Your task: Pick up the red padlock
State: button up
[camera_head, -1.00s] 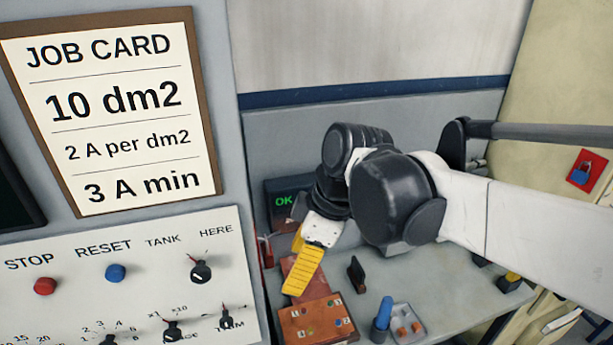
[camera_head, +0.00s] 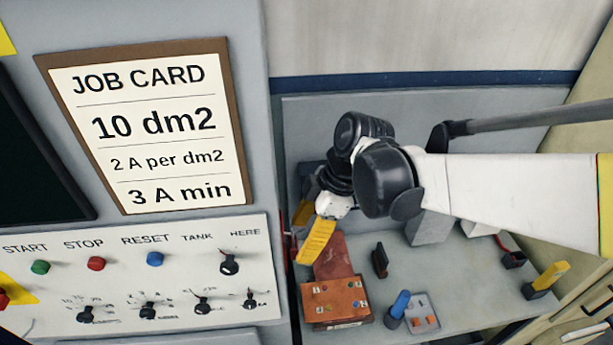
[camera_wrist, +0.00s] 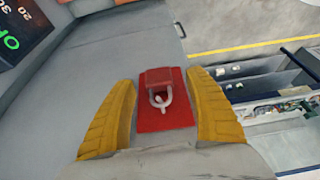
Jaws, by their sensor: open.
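The red padlock (camera_wrist: 152,76) shows in the wrist view, with its pale shackle turned toward the bottom of the picture. It lies on or against a red plate (camera_wrist: 166,122). My gripper (camera_wrist: 159,82) is open, with one yellow finger on each side of the padlock in that view. Gaps show between both fingers and the padlock; I cannot tell the depth between them. In the head view my gripper (camera_head: 316,241) hangs at the left end of the grey bench. I cannot make out the padlock there.
A brown box (camera_head: 336,301) with coloured studs stands close below my gripper on the bench (camera_head: 470,285). A black upright piece (camera_head: 380,261), a blue-topped object (camera_head: 400,304) and a grey tray (camera_head: 422,314) stand to its right. The control panel (camera_head: 140,280) is close on the left.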

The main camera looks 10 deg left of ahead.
jog(key=x, duration=0.3)
jog(key=shift+w+a, duration=0.1)
jog(key=shift+w, duration=0.1)
jog(key=shift+s+r, duration=0.1)
jog(key=c, duration=1.3)
